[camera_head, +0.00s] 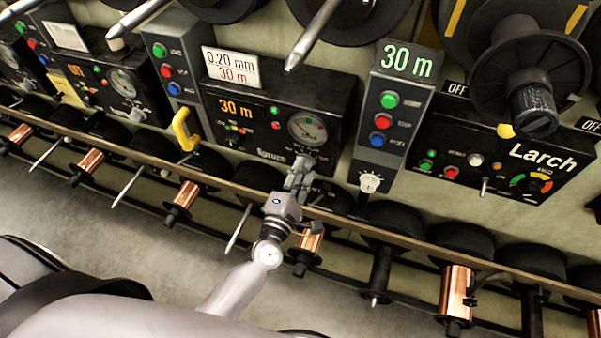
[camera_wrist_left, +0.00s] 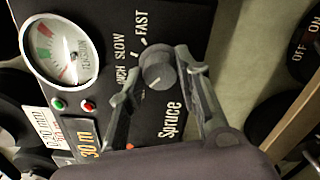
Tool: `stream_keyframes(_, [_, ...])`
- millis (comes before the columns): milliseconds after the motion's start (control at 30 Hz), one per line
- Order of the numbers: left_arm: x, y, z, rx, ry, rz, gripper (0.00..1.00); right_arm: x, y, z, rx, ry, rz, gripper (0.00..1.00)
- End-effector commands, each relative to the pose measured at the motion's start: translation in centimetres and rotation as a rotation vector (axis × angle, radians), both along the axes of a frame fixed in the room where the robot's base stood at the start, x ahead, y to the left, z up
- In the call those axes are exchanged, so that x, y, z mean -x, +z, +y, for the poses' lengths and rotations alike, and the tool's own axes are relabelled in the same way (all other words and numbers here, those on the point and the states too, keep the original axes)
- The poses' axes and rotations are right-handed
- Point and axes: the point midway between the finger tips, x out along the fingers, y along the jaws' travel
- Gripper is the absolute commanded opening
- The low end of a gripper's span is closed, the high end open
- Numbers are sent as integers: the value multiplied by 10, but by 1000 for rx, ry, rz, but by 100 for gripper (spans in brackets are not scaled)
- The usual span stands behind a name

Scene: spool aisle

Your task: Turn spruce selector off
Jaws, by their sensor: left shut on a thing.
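The black Spruce control panel (camera_head: 270,125) sits left of centre in the head view, with an orange 30 m display and a tension gauge (camera_head: 307,128). My left gripper (camera_head: 299,172) is at its lower right edge and hides the selector there. In the left wrist view, the grey round selector knob (camera_wrist_left: 157,70) stands between the fingers of my left gripper (camera_wrist_left: 156,72), which is shut on it. Labels INCH, SLOW and FAST surround the knob. I cannot make out where its pointer points. The Spruce lettering (camera_wrist_left: 171,119) is beside the fingers. My right gripper is not in view.
A grey button box (camera_head: 388,120) with a white knob (camera_head: 370,182) stands right of the Spruce panel. The Larch panel (camera_head: 500,155) is further right. A yellow handle (camera_head: 184,130) juts out on the left. A rail (camera_head: 400,232) and copper spools (camera_head: 456,290) run below.

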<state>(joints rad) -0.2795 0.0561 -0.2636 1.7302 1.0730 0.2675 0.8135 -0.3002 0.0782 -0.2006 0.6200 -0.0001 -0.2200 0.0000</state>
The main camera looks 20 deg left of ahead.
Motion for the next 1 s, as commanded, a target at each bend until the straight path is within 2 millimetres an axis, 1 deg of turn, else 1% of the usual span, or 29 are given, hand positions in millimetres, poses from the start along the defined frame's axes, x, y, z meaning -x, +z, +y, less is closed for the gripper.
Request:
stream_keyframes(533, [1,-1,0,26,0,4,3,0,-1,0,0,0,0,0])
stream_keyframes(567, [1,-1,0,26,0,4,33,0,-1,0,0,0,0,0])
stream_keyframes(833, [0,-1,0,24,1,2,51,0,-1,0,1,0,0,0])
stream_keyframes(1000, [0,0,0,23,0,2,51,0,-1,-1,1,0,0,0])
